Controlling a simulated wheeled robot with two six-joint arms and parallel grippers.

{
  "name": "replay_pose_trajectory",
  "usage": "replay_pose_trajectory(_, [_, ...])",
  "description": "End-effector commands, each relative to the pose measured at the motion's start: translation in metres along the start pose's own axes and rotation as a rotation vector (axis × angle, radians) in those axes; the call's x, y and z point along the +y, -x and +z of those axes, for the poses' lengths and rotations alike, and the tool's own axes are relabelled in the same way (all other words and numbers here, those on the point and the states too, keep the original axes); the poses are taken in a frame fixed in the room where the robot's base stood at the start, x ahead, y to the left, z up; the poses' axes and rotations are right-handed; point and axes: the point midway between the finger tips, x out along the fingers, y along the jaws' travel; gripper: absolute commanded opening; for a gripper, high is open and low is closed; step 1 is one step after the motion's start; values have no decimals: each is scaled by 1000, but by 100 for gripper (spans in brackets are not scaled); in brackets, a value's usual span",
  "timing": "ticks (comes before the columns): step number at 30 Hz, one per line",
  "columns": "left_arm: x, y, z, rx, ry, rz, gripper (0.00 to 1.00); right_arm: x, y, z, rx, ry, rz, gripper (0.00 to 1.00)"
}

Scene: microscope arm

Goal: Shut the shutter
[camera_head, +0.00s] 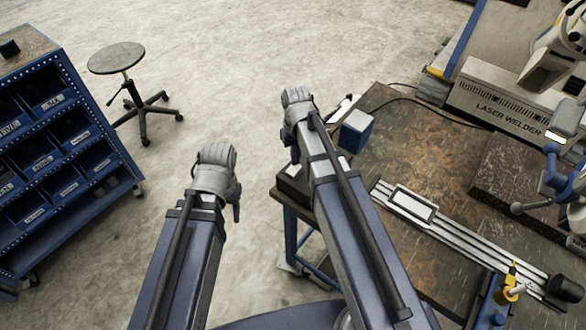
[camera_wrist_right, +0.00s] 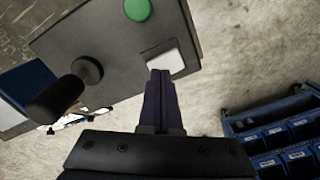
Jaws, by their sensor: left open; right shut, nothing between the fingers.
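In the right wrist view a dark control panel (camera_wrist_right: 115,30) carries a green round button (camera_wrist_right: 137,9), a white square piece (camera_wrist_right: 165,58) and a black lever (camera_wrist_right: 55,98) on a round base. I cannot tell which part is the shutter. My right gripper (camera_wrist_right: 160,72) is shut and empty, its tips overlapping the lower edge of the white piece; contact is unclear. In the head view my right gripper (camera_head: 298,97) is over the table's near-left corner, and its arm hides part of the panel (camera_head: 294,187). My left gripper (camera_head: 217,155) is open over bare floor, left of the table.
A blue box (camera_head: 356,130) stands on the worn table (camera_head: 405,130), beside the panel. A slotted metal rail (camera_head: 450,233) lies on the table. The laser welder (camera_head: 510,105) is at the back right. A stool (camera_head: 117,58) and blue bin rack (camera_head: 60,150) stand left.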

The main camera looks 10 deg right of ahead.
Motion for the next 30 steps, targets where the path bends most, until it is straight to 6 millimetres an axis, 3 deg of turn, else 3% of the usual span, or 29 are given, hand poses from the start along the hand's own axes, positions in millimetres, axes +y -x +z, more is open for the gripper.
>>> replay_pose_trajectory(30, [1, -15, -1, 0, 0, 0, 50, 0, -15, 0, 0, 0, 0, 0])
